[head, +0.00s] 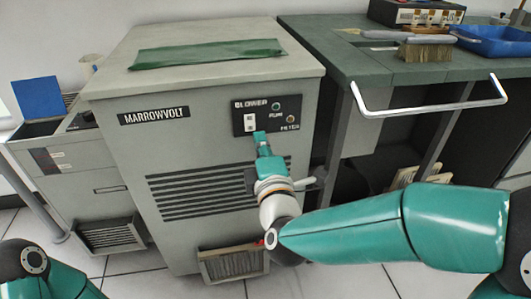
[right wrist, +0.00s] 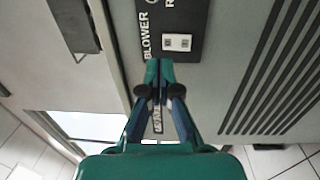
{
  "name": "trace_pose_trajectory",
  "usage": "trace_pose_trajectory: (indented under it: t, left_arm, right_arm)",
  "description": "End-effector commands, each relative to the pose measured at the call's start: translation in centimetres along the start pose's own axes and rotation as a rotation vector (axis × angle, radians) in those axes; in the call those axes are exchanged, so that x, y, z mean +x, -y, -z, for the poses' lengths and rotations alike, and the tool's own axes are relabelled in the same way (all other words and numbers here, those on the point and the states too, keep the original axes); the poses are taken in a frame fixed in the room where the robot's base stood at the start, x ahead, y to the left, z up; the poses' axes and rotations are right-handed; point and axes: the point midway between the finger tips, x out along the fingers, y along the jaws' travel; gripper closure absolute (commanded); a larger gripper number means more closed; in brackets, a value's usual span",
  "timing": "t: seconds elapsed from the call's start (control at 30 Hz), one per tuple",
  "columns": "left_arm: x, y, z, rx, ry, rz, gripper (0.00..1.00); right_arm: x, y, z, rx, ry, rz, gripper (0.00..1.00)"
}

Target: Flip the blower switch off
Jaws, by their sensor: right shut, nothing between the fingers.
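The blower switch (head: 250,123) is a white rocker on a black panel (head: 268,113) labelled BLOWER, on the front of a grey MARROWVOLT cabinet (head: 150,150). I cannot tell which side of the rocker is pressed. My right gripper (head: 260,137) is shut and empty, its tips just below the switch in the head view. In the right wrist view the shut fingertips (right wrist: 159,64) end near the panel's edge, close to the white switch (right wrist: 177,42). Whether they touch the panel is unclear. My left gripper is out of view.
Two small lamps, RUN (head: 276,106) and FILTER (head: 290,119), sit right of the switch. Vent slots (head: 200,190) lie below the panel. A green workbench (head: 400,72) with a metal rail handle (head: 430,108) stands at right, holding a brush (head: 425,48) and blue tray (head: 495,40).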

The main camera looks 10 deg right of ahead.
Motion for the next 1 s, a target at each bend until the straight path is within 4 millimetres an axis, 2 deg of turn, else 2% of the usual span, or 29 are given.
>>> trace_pose_trajectory:
  t: [0.1,0.33,0.9,1.0]
  left_arm:
    - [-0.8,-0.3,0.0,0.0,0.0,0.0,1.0]
    - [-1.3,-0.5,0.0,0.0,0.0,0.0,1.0]
    - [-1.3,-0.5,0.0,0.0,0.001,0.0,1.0]
    - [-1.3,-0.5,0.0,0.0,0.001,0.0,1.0]
  right_arm:
    - [-2.5,-0.8,0.3,0.0,-0.008,0.0,1.0]
    - [-5.3,-1.2,0.4,-0.001,-0.009,0.0,1.0]
    - [-5.7,-1.1,0.4,0.0,-0.008,0.0,1.0]
    - [-5.5,-0.8,-0.4,-0.002,0.009,0.008,1.0]
